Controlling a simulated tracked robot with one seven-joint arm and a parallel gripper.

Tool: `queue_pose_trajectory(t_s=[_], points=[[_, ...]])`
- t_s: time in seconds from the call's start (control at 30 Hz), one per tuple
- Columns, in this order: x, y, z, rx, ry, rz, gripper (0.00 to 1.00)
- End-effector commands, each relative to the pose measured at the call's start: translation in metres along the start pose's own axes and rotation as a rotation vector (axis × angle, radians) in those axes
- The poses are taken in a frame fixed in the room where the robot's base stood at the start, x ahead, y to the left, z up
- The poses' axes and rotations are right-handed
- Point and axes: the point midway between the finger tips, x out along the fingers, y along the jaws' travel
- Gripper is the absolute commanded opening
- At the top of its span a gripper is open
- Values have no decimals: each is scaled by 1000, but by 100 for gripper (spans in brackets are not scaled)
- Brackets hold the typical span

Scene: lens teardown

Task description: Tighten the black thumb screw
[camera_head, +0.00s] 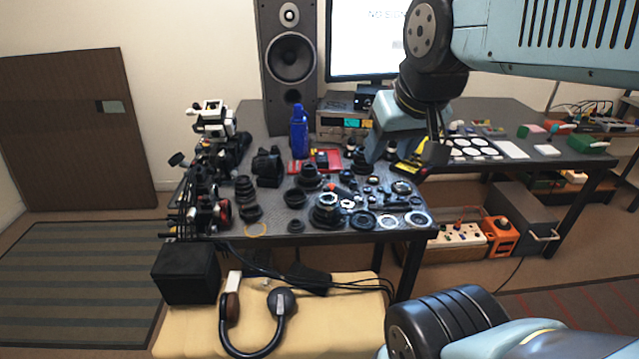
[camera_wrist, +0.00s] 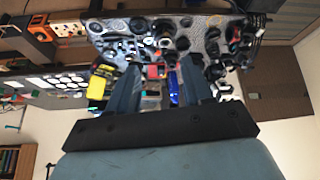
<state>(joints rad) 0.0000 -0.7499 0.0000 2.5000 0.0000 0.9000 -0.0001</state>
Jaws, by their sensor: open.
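I cannot make out the black thumb screw in either view; the small parts are too fine to tell apart. Camera gear with rods and knobs (camera_head: 205,185) stands at the table's left end. Dark lens parts (camera_head: 327,208) and rings (camera_head: 418,219) lie over the table's front and middle. My gripper (camera_wrist: 160,62) is open, with its two fingers apart and nothing between them that it holds. In the head view my arm comes in from the upper right, and the gripper hangs over the table's right part, well away from the camera gear.
A blue bottle (camera_head: 299,132) and a speaker (camera_head: 291,65) stand at the back, beside a monitor (camera_head: 362,40). A yellow bench (camera_head: 350,325) with headphones (camera_head: 283,302) and a black box (camera_head: 186,273) is in front. Another table (camera_head: 575,165) extends right.

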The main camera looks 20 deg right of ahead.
Motion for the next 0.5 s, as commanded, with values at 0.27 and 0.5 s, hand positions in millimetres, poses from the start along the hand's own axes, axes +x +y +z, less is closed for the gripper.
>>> queue_pose_trajectory(t_s=[0.27, 0.5], points=[[10, -1, -22, -168, -52, 49, 50], [39, -3, -66, -546, -176, 101, 50]])
